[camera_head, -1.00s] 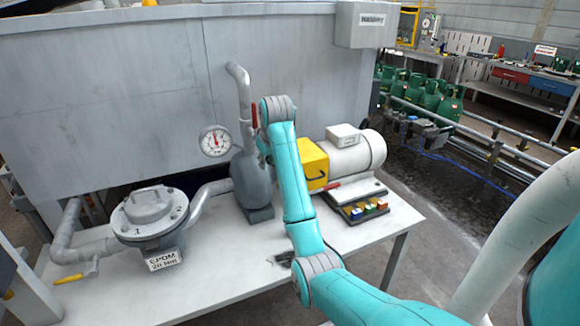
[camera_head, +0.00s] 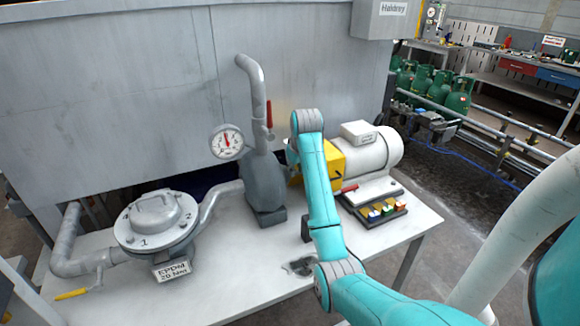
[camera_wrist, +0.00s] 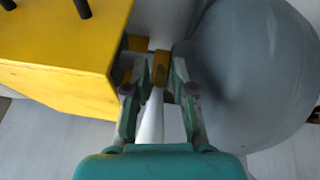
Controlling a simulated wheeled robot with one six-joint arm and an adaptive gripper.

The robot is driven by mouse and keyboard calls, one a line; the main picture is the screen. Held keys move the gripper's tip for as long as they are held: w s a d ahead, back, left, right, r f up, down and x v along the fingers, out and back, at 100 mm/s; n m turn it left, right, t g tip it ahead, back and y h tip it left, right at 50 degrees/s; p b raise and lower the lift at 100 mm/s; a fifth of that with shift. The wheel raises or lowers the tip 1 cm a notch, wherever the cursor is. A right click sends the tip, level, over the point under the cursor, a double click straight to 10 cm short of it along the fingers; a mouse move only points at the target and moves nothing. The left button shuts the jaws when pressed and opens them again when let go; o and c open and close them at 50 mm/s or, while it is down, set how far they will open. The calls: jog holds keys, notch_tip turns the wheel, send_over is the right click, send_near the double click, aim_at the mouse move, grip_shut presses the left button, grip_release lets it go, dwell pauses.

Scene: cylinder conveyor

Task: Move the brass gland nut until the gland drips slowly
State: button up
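The brass gland nut (camera_wrist: 161,68) shows in the wrist view as a small brass-coloured piece between the yellow housing and the grey pump body. My gripper (camera_wrist: 161,80) is there, one finger on each side of it. The fingers are apart, with a narrow space between them; I cannot tell whether they touch the nut. The grey pump (camera_head: 264,185) stands on the bench in the head view, left of my arm. My arm hides the gland and most of my gripper there. No drip can be made out.
The yellow housing (camera_wrist: 60,55) is close on the left of my gripper, and the pump's rounded body (camera_wrist: 250,70) close on the right.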

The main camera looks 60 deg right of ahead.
jog(key=shift+w+f, duration=0.1)
jog(key=shift+f, duration=0.2)
grip_shut()
jog(key=shift+f, duration=0.3)
jog(key=shift+s+a+f+t+h, duration=0.1)
jog(key=shift+s+f+t+h, duration=0.15)
jog(key=shift+t+h, duration=0.25)
jog(key=shift+s+a+f+t+h, duration=0.1)
jog(key=shift+s+f+t+h, duration=0.15)
jog(key=shift+t, duration=0.45)
grip_release()
